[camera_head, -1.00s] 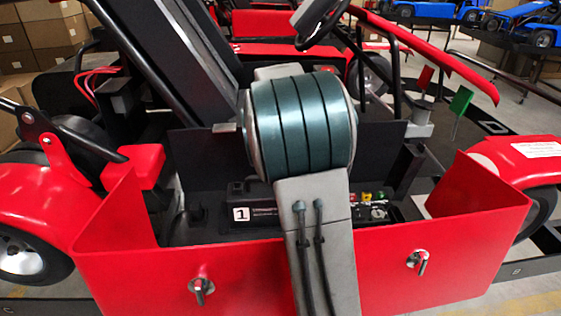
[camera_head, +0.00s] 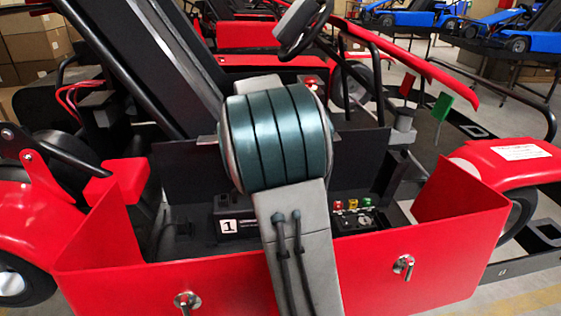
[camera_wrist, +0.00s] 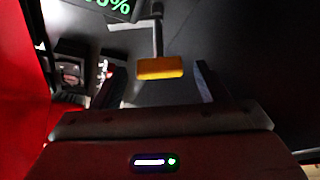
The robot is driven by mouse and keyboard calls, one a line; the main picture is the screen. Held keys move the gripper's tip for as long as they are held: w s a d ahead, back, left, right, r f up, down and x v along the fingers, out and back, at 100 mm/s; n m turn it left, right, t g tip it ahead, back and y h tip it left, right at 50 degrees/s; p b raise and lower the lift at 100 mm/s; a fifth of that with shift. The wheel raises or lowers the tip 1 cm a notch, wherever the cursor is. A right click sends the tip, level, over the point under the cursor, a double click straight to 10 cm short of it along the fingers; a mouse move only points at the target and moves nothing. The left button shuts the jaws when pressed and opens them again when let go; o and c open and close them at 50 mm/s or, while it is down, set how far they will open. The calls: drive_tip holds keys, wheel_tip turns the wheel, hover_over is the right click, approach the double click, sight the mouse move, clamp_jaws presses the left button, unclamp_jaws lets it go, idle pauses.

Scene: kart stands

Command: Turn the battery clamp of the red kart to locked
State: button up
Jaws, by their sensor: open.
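The red kart (camera_head: 340,271) fills the head view, with my arm reaching over its red side panel into the bay. A black box marked 1 (camera_head: 250,223) sits in the bay, partly behind my arm. In the wrist view, an orange-yellow handle (camera_wrist: 160,68) on a grey stem stands ahead of my gripper; it looks like the clamp lever. My gripper (camera_wrist: 157,86) is open, its fingers to the left and right of the handle. I cannot tell whether the handle is between the fingertips or just beyond them. The head view hides my gripper and the handle.
A panel with red, yellow and green knobs (camera_head: 352,207) is right of my arm in the bay. Red kart walls border the bay. A dark surface with a green percent readout (camera_wrist: 112,6) is at the wrist view's top. Blue karts (camera_head: 500,28) stand behind.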

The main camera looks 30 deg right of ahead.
drive_tip(key=v, duration=1.3)
drive_tip(key=shift+r, duration=0.35)
drive_tip(key=shift+a, duration=0.1)
